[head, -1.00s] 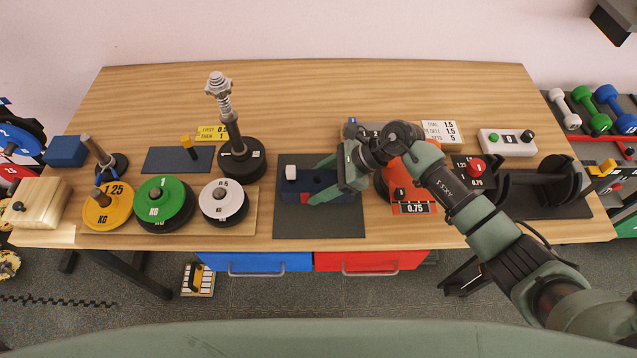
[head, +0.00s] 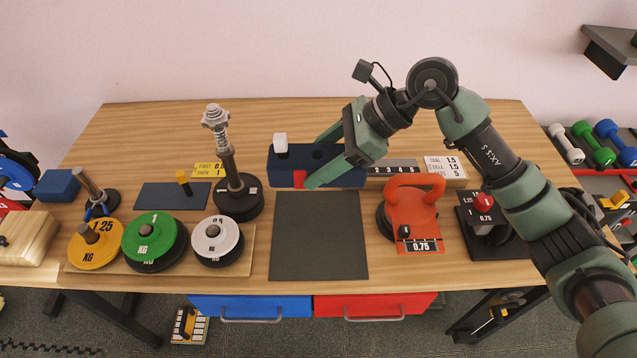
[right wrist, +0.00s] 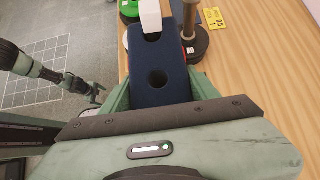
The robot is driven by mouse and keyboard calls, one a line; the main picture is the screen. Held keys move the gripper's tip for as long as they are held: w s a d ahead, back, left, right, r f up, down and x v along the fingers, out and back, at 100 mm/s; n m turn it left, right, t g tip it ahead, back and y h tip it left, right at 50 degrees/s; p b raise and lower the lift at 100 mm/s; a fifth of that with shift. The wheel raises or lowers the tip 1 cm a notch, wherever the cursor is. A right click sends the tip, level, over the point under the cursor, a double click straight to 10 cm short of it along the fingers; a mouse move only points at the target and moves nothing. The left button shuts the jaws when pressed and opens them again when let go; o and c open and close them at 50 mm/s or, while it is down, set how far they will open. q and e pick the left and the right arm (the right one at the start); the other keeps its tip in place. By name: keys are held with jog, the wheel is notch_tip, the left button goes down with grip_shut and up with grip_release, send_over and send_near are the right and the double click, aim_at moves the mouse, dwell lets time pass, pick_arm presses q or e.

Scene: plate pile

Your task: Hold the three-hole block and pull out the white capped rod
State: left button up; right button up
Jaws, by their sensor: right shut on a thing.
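The dark blue three-hole block (head: 340,176) is held up above the dark mat (head: 320,240). It has a red patch on its front side. The white capped rod (head: 281,142) stands in the hole at the block's left end, and only its cap shows. My right gripper (head: 316,161) is shut on the block, with one finger along each long side. An arm, likely my left, shows at the left of the right wrist view; its gripper (right wrist: 91,88) is too small to read.
An orange kettlebell (head: 414,212) stands right of the mat. Yellow, green and white discs (head: 217,240) lie on a board at the left. The mat is bare.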

jog(key=shift+r, duration=0.55)
notch_tip(320, 180, down, 17)
jog(key=shift+b, duration=0.6)
jog(key=shift+f+b, duration=0.65)
jog(key=shift+f, duration=0.7)
jog(key=shift+f, duration=0.2)
